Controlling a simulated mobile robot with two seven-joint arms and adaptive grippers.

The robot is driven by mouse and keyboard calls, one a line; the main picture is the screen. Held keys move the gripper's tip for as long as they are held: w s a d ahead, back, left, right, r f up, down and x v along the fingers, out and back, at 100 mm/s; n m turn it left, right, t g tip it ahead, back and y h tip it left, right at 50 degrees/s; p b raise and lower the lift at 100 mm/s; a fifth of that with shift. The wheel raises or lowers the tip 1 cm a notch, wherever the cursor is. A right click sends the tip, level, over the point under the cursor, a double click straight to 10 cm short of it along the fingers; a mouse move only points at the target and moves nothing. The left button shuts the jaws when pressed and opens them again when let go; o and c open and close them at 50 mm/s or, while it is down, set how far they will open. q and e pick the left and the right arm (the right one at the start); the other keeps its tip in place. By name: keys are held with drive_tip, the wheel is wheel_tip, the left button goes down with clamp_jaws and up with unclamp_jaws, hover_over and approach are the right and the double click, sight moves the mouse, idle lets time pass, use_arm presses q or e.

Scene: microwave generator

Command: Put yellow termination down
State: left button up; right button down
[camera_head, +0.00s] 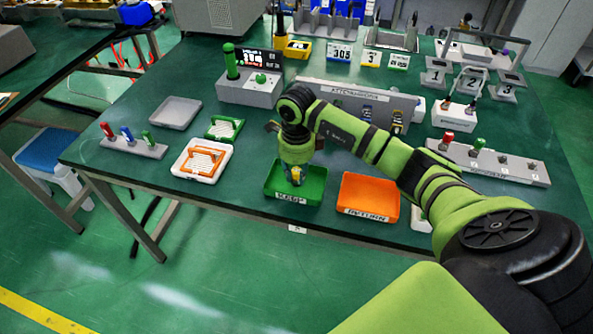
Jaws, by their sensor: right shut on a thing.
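My right gripper (296,168) points down into the green tray (317,189) at the front of the table. It is shut on a small piece with yellow and blue-grey parts, which I take to be the yellow termination (296,177). The fingers and wrist hide much of the piece. I cannot tell whether it touches the tray floor. My left gripper is not in view.
An orange tray (369,198) stands just right of the green one. A white tray with an orange insert (201,161) is to the left. A grey attenuator box (345,97) stands behind my wrist. An empty grey tray (174,112) lies at back left.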

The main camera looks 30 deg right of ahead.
sight(297, 170)
drive_tip(key=shift+s+f+b, duration=0.1)
drive_tip(key=shift+f+b, duration=0.3)
drive_tip(key=shift+s+a+f, duration=0.1)
drive_tip(key=shift+s+f, duration=0.1)
drive_tip(key=shift+f, duration=0.05)
drive_tip(key=c, duration=1.1)
unclamp_jaws()
drive_tip(key=shift+o, duration=0.2)
drive_tip(key=shift+w+f, duration=0.15)
drive_tip(key=shift+w, duration=0.2)
drive_tip(key=shift+r, duration=0.6)
drive_tip(key=shift+r+p, duration=0.45)
drive_tip(key=shift+p, duration=0.25)
wheel_tip(297, 170, up, 12)
drive_tip(key=b, duration=0.3)
drive_tip(key=shift+f, duration=0.2)
drive_tip(key=shift+f, duration=0.1)
